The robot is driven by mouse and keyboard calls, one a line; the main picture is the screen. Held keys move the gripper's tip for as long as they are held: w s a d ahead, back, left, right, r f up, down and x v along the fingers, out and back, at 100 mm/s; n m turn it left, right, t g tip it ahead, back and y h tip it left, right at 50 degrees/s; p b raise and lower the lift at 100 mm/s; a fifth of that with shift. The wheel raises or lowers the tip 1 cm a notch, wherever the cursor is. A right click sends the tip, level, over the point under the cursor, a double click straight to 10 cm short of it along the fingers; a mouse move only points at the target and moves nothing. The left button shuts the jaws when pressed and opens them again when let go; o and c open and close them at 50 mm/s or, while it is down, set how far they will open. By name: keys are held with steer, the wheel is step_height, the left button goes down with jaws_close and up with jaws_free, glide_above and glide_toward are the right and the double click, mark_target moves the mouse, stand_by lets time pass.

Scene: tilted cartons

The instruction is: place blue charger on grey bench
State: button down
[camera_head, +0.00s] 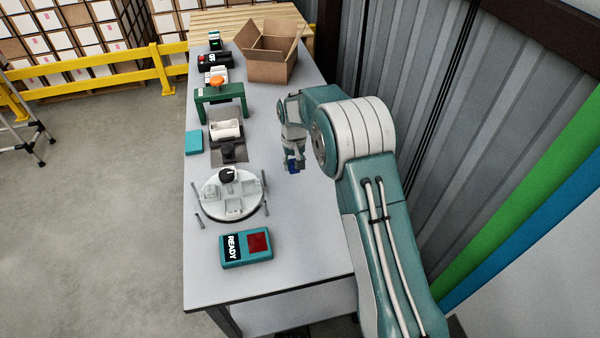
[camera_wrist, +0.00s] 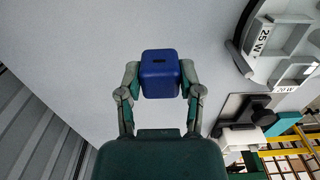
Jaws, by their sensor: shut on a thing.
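The blue charger (camera_wrist: 160,75) is a small rounded block with a dark slot on its end face. In the wrist view it sits between the two fingers of my gripper (camera_wrist: 160,88), which touch its left and right sides. In the head view my gripper (camera_head: 293,160) is over the right half of the bench, with the charger (camera_head: 294,167) as a small dark blue patch at its lower end. The grey bench (camera_head: 305,245) has a bare top beneath it. I cannot tell the exact gap between charger and bench top.
A round white tray (camera_head: 232,205) with compartments lies left of my gripper. A teal READY box (camera_head: 246,248), a green stand (camera_head: 221,100), a teal block (camera_head: 194,142) and an open carton (camera_head: 270,62) are also on the bench. A corrugated wall runs along the right. The right-front bench top is clear.

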mark_target(302, 181)
steer(key=shift+w+d+f, duration=0.25)
steer(key=shift+d+f, duration=0.3)
steer(key=shift+f, duration=0.2)
steer(key=f, duration=0.2)
steer(key=d+f, duration=0.1)
steer(key=f, duration=0.1)
steer(key=shift+w+d, duration=0.15)
steer(key=shift+w, duration=0.05)
steer(key=shift+a, duration=0.2)
steer(key=c, duration=0.5)
jaws_free()
steer(key=shift+c, duration=0.2)
steer(key=shift+o, duration=1.4)
steer(key=shift+d, duration=0.1)
